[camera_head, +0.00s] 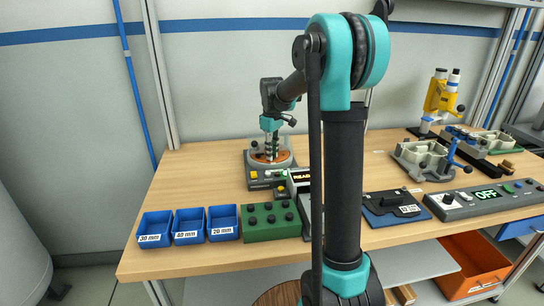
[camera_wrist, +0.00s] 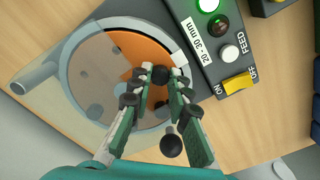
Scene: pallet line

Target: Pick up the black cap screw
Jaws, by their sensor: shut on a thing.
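My gripper (camera_head: 270,155) reaches down over the round feeder bowl (camera_head: 287,161) at the back of the bench. In the wrist view my gripper (camera_wrist: 160,82) is shut on a black cap screw (camera_wrist: 161,74), whose dark round head shows between the fingertips. The fingers hide the rest of the screw. Below the tips lies the feeder's orange disc (camera_wrist: 132,53) inside a clear round rim. Whether the screw is clear of the disc I cannot tell. Another dark round thing (camera_wrist: 171,145) shows nearer the camera; what it is I cannot tell.
The feeder's control box (camera_wrist: 226,45) with a yellow switch stands close beside the bowl. Blue bins marked 30 mm (camera_head: 154,239), 40 mm (camera_head: 187,237) and 20 mm (camera_head: 222,233) line the front left. A green block (camera_head: 268,232) with dark round spots adjoins them.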

